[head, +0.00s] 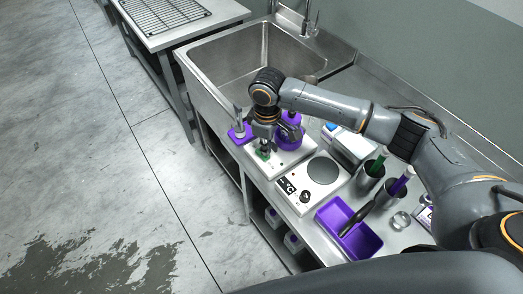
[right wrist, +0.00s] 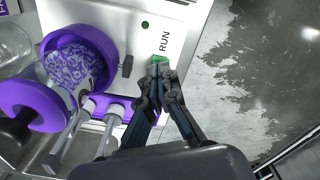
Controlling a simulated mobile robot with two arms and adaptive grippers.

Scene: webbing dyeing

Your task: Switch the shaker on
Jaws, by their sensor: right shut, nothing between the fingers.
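The shaker is a white box (head: 293,160) on the steel counter, with a purple vessel (head: 289,137) on it. In the right wrist view its white panel (right wrist: 176,25) carries the word RUN, a small green dot and a dark knob (right wrist: 127,65). A green switch (right wrist: 158,59) sits beside the word; it also shows in the head view (head: 262,155). My right gripper (right wrist: 159,72) is shut and empty, its fingertips at the green switch and partly covering it. I cannot tell whether they touch or press it. My left gripper is not in view.
A hotplate (head: 322,171) with a round dark plate stands close beside the shaker. A purple tray (head: 359,241) and metal cups (head: 369,178) holding tools are farther right. A steel sink (head: 240,62) lies behind. The floor left of the counter is clear.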

